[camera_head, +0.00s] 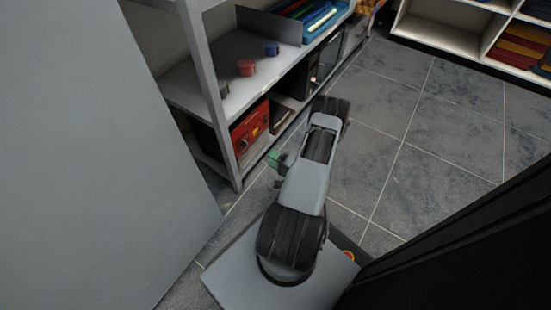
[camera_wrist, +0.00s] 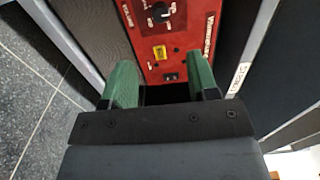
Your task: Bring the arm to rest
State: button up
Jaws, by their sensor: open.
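My gripper (camera_wrist: 162,88) is open in the wrist view, its two green fingers apart with nothing between them. Beyond the fingers is the front of a red instrument (camera_wrist: 172,38) with knobs and a yellow switch. In the head view my arm (camera_head: 305,180) reaches up from my base, folded at its top. One green finger of my gripper (camera_head: 275,159) shows at the arm's left, close to the shelf's lower level. The rest of the gripper is hidden by the arm.
A grey shelf (camera_head: 213,75) stands at the left, with small round red, blue and grey items (camera_head: 246,67) on its upper board. The red instrument (camera_head: 250,130) sits on the lower level. Tiled floor (camera_head: 420,140) is clear at the right. Another shelf (camera_head: 440,35) stands at the back.

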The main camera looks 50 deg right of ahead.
jog(key=shift+s+d, duration=0.1)
jog(key=shift+s, duration=0.55)
jog(key=shift+r, duration=0.1)
jog(key=w+a+r+n+g+y+p, duration=0.1)
jog(key=a+r+n+g+y+p, duration=0.35)
jog(key=r, duration=0.85)
jog(key=w+a+r+n+g+y+p, duration=0.1)
jog(key=w+a+r+n+g+p, duration=0.15)
jog(key=a+r+g+p, duration=0.75)
jog(key=w+a+r+n+y+p, duration=0.1)
jog(key=a+r+n+y+p, duration=0.3)
jog(key=r, duration=1.1)
jog(key=s+a+r+n+h+p, duration=0.1)
jog(key=s+a+r+h+p, duration=0.1)
jog(key=r+p, duration=0.4)
jog(key=s+a+r+n+h+p, duration=0.2)
jog(key=r+h+p, duration=0.4)
jog(key=r, duration=1)
jog(key=s+a+r+n+h+p, duration=0.2)
jog(key=s+a+r+h+p, duration=0.1)
jog(key=r+p, duration=0.5)
notch_tip(320, 180, up, 3)
jog(key=shift+s+a+r+h, duration=0.15)
jog(key=shift+s+a+h, duration=0.1)
jog(key=shift+s+h, duration=0.65)
